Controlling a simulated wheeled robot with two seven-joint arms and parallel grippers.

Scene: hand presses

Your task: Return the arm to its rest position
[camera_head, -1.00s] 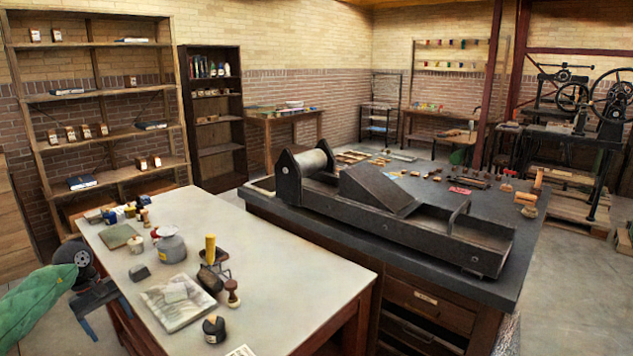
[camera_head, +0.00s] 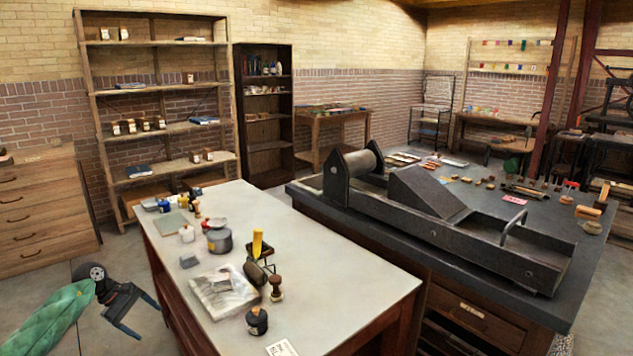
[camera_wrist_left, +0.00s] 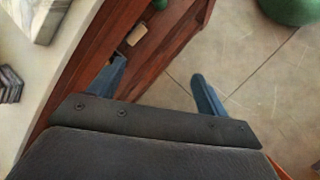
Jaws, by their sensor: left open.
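My left arm comes in from the lower left in the head view, with a green sleeve. My left gripper (camera_head: 143,318) is open and empty, over the floor just left of the pale-topped table (camera_head: 330,268). Its two blue fingers stand apart in the left wrist view (camera_wrist_left: 158,88), with the floor and the table's red-brown wooden side below them. Nothing is between the fingers. My right gripper is in neither view.
The table holds a grey pot (camera_head: 219,241), a yellow-handled tool (camera_head: 257,245), a stamp (camera_head: 276,288) and a dark jar (camera_head: 257,321). A black press (camera_head: 440,222) stands on the dark bench to the right. A wooden drawer cabinet (camera_head: 42,210) stands behind the arm. Floor between is clear.

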